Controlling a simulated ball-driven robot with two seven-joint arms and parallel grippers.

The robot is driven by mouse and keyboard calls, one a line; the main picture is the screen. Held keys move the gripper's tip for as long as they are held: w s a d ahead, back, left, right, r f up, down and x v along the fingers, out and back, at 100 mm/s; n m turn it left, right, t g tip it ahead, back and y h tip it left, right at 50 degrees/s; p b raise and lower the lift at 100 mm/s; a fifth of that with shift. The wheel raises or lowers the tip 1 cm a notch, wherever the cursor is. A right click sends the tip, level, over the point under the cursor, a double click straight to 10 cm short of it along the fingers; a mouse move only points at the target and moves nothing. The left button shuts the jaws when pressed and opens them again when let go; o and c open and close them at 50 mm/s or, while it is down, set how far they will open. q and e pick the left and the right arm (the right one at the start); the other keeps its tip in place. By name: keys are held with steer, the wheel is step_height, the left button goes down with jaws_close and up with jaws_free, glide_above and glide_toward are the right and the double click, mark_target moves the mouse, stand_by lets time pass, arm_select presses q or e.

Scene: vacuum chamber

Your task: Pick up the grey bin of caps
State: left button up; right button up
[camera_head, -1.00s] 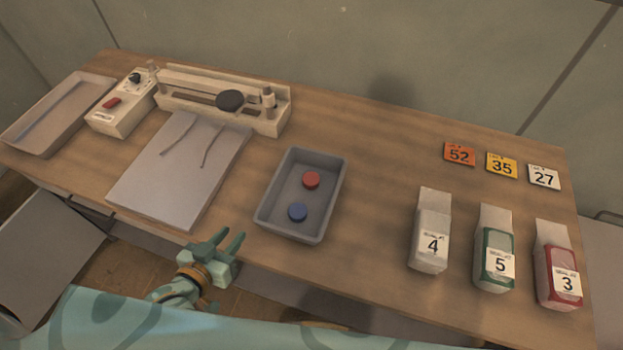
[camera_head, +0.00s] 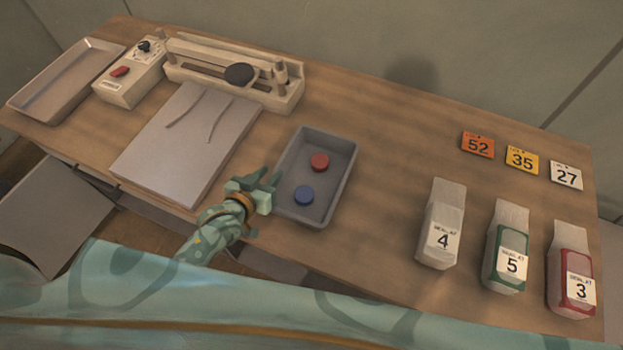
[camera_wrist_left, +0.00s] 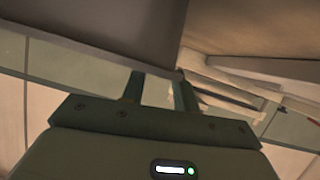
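The grey bin (camera_head: 334,183) sits upright on the wooden table near its front edge. A red cap (camera_head: 319,162) and a blue cap (camera_head: 304,195) lie apart on its floor. My left gripper (camera_head: 265,177) is at the bin's left side, its fingers apart with nothing seen between them. I cannot tell whether it touches the bin wall. In the left wrist view the two fingers (camera_wrist_left: 158,88) also stand apart. A dark grey surface fills the upper left there, and I cannot tell what it is. My right gripper is not in view.
A grey mat (camera_head: 184,145) with two thin strips lies left of the bin. Behind are a strip sealer (camera_head: 232,80), a control box (camera_head: 129,82) and a tray (camera_head: 68,80). Table behind the bin is clear.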

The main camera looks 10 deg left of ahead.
mark_target(278, 168)
arm_select(q)
steer(key=x, duration=0.4)
steer(key=shift+d+b, duration=0.2)
steer(key=shift+b, duration=0.15)
steer(key=shift+c, duration=0.3)
jaws_close()
stand_by(0.6)
steer(key=shift+r, duration=0.1)
